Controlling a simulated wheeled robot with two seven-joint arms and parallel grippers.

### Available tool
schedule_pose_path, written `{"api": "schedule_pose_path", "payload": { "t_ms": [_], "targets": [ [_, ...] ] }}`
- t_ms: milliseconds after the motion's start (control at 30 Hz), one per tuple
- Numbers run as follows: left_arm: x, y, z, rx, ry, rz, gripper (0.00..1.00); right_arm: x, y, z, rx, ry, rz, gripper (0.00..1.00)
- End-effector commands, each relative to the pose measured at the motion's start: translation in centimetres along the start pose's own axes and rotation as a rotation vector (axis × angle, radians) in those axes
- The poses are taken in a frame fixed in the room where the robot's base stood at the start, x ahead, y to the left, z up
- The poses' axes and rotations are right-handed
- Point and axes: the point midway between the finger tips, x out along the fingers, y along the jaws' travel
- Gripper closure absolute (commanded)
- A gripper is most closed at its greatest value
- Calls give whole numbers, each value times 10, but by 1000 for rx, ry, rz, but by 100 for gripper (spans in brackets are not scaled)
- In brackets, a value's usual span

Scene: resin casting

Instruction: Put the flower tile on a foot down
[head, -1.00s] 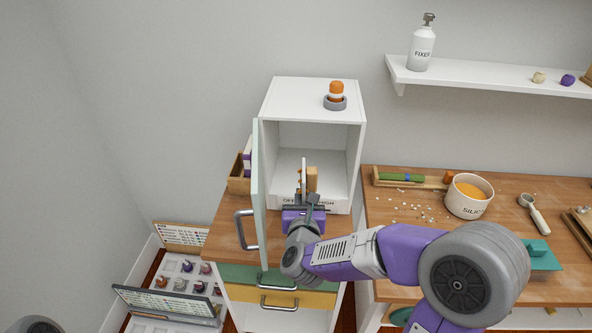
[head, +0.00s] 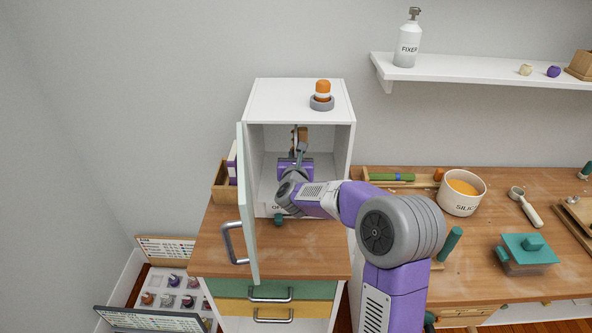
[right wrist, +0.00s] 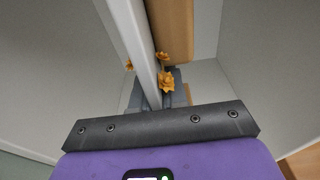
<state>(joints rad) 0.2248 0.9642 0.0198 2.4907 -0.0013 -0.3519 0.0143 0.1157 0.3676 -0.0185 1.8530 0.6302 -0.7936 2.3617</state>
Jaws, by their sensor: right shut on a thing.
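My right gripper (head: 296,152) reaches into the open white cabinet (head: 300,100) and is shut on the flower tile. In the right wrist view the tile (right wrist: 140,50) is a pale slab seen nearly edge-on, with orange flowers (right wrist: 166,80) on its face. A tan wooden block (right wrist: 173,30), perhaps the foot, is close beside the tile's right side; I cannot tell whether they touch. In the head view the tile is mostly hidden by my gripper, and the tan block (head: 303,133) shows just above it. My left gripper is out of view.
The cabinet's pale door (head: 248,200) stands open on the left. An orange-capped bottle in a grey ring (head: 322,98) is on the cabinet top. A wooden box (head: 226,185) stands left of the cabinet. A silicone bowl (head: 461,192) and a teal-lidded box (head: 526,252) are on the right bench.

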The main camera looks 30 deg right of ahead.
Motion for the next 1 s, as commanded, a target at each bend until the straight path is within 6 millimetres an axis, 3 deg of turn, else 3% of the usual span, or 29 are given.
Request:
{"api": "schedule_pose_path", "payload": {
  "t_ms": [100, 600, 1000],
  "targets": [
    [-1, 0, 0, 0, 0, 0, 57, 21, 0, 3, -1, -1, -1, 100],
    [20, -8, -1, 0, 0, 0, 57, 28, 0, -64, -1, 1, 0, 100],
    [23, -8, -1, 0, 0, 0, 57, 32, 0, -67, 1, -1, 0, 100]
  ]
}}
